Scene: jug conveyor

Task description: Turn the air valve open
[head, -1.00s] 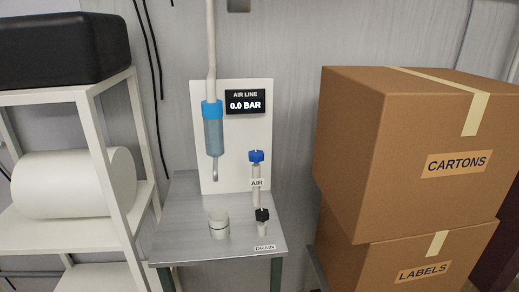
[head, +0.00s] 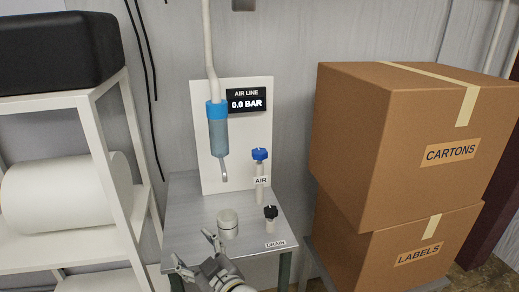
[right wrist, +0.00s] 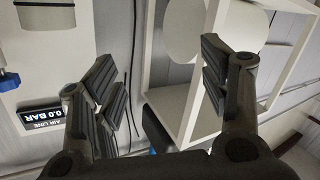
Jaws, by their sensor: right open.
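The air valve is a blue knob (head: 260,154) on a pale upright pipe with the label AIR (head: 261,181), in front of the white panel. The display (head: 248,100) reads 0.0 BAR. It shows upside down in the right wrist view (right wrist: 44,115), with a blue part, likely the valve knob (right wrist: 8,81), at the left edge. My right gripper (head: 193,249) is open and empty at the table's front edge, below and left of the valve and apart from it. Its spread fingers (right wrist: 158,82) show in the wrist view. My left gripper is out of view.
A black DRAIN knob (head: 270,211) and a white cup (head: 228,224) stand on the small grey table (head: 185,205). A filter bowl (head: 218,136) hangs left of the display. Cartons (head: 400,150) are stacked at right; a white shelf (head: 105,160) stands at left.

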